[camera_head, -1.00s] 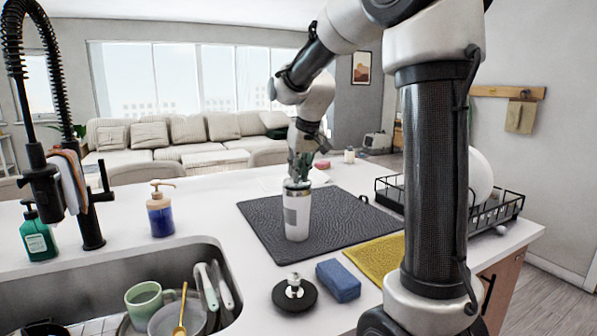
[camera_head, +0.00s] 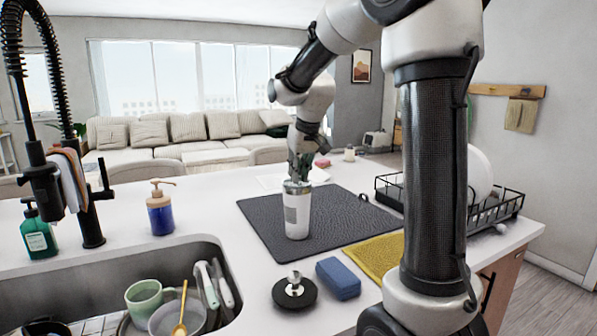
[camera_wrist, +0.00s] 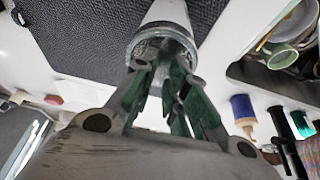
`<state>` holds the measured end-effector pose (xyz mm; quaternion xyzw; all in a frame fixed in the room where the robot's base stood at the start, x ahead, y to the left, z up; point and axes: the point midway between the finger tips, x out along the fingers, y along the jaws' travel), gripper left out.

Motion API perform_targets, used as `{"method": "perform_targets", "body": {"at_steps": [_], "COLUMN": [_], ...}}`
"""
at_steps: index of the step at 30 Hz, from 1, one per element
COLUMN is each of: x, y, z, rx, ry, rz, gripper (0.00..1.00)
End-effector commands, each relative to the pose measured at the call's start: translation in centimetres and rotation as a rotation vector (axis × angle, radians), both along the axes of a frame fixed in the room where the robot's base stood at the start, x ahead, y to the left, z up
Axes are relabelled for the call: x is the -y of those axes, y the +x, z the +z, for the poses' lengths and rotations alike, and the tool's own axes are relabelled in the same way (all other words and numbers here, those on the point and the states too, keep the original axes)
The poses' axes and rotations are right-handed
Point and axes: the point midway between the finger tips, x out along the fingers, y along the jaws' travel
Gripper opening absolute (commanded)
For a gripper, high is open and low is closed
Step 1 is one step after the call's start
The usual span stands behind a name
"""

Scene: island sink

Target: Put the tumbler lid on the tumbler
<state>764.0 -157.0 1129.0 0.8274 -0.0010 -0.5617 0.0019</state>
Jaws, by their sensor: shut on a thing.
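The white tumbler (camera_head: 297,215) with a grey label stands upright on the dark mat. My gripper (camera_head: 298,178) points down over its top, and its green fingers reach the silvery rim. In the wrist view, the tumbler (camera_wrist: 170,12) is at the top, and my gripper (camera_wrist: 165,65) is shut on the greyish tumbler lid (camera_wrist: 150,45) at the tumbler's mouth. The lid is mostly hidden by the fingers, and I cannot tell whether it is fully seated.
A dark mat (camera_head: 345,215) lies under the tumbler. A blue sponge (camera_head: 338,279), a black stopper (camera_head: 294,292) and a yellow cloth (camera_head: 375,258) are in front. The dish rack (camera_head: 508,205) is right; the soap bottle (camera_head: 160,212) and sink with dishes are left.

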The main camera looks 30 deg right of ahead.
Motion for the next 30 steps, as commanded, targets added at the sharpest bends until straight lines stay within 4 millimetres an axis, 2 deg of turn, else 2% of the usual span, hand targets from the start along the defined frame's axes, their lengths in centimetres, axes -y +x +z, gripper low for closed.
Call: {"method": "perform_targets", "body": {"at_steps": [2, 3, 7, 16, 19, 23, 30], "x": [0.0, 0.0, 0.0, 0.0, 0.0, 0.0, 0.0], "y": [0.0, 0.0, 0.0, 0.0, -0.2, -1.0, -3.0], "z": [0.0, 0.0, 0.0, 0.1, 0.7, 2.7, 7.7], "rx": [0.0, 0.0, 0.0, 0.0, 0.002, 0.005, 0.004], "ry": [0.0, 0.0, 0.0, 0.0, 0.0, 0.0, 0.0], "rz": [0.0, 0.0, 0.0, 0.0, 0.0, 0.0, 0.0], "gripper": [0.0, 0.16, 0.39, 0.39, 0.39, 0.39, 0.39]}}
